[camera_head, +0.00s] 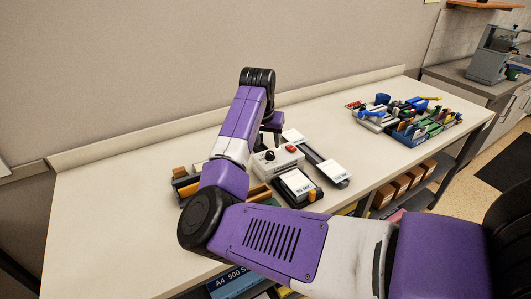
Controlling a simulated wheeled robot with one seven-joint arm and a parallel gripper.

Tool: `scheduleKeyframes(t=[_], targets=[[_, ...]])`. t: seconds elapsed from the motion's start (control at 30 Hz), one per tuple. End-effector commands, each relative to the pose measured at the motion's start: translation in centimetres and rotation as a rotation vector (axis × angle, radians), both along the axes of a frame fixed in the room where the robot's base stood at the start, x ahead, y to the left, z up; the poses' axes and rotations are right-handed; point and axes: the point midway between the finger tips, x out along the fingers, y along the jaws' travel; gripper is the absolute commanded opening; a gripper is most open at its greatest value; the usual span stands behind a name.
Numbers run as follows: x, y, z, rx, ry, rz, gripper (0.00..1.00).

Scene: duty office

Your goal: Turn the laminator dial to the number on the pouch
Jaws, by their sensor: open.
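The laminator (283,163) is a small white box on the desk, with a red button or switch (291,149) on top. A small dark knob (270,155), which looks like the dial, sits on its left part; its setting is too small to read. My gripper (271,138) hangs just above and behind the laminator, pointing down. It is open and looks empty; my arm partly hides it. A white pouch or card (297,183) with dark print lies in a black holder in front of the laminator. Its print is too small to read surely.
A dark tray with a white sheet (334,171) stands right of the laminator. My arm partly hides a wooden-edged organizer (181,187) at the left. Bins of stationery (408,126) stand farther right. The desk (110,200) is clear at left.

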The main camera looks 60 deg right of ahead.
Motion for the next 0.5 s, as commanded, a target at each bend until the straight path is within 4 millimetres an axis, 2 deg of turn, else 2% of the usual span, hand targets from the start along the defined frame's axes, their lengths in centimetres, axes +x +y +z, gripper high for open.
scheduleKeyframes(t=[0.3, 0.5], targets=[[0.4, -1.7, -4.3, 0.001, 0.001, 0.001, 0.48], [0.5, -2.5, -6.0, -0.002, -0.001, -0.001, 0.48]])
